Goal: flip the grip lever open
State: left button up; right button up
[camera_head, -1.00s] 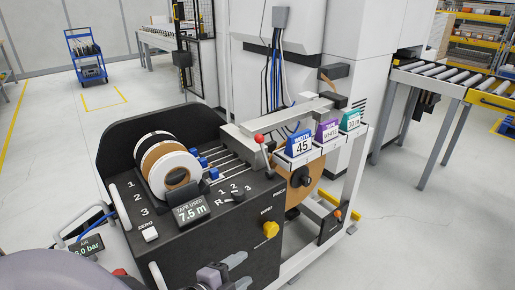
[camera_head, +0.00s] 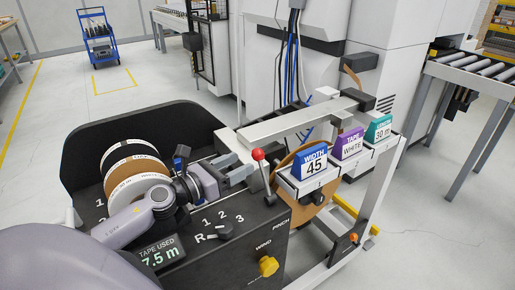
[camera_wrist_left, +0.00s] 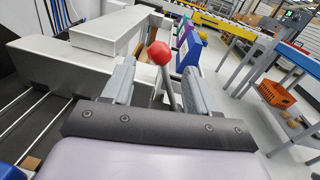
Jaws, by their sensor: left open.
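The grip lever (camera_head: 265,176), a grey rod topped by a red ball (camera_head: 259,155), stands at the far right corner of the black machine's top. It leans slightly. My left gripper (camera_head: 244,174) points right towards the lever, just short of it in the head view. The jaws are open and empty. In the left wrist view the red ball (camera_wrist_left: 159,53) and its rod show beyond and between the two grey fingers (camera_wrist_left: 158,82); I see no contact. My left arm hides part of the machine's top. My right gripper is not in view.
White tape reels (camera_head: 132,170) stand behind my left wrist. A grey metal beam (camera_head: 295,124) runs close behind the lever. Blue WIDTH 45 (camera_head: 311,162), purple TAPE (camera_head: 348,145) and teal (camera_head: 379,129) cards stand to the right. A yellow WIND knob (camera_head: 268,266) is on the front.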

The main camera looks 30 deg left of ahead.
aim_at(253, 157)
pick_arm(q)
jog(key=shift+w+d+r, duration=0.15)
jog(key=shift+w+r, duration=0.05)
jog(key=shift+w, duration=0.55)
jog(key=shift+p+x, duration=0.75)
jog(key=shift+x, duration=2.15)
jog(key=shift+f, duration=0.2)
grip_shut()
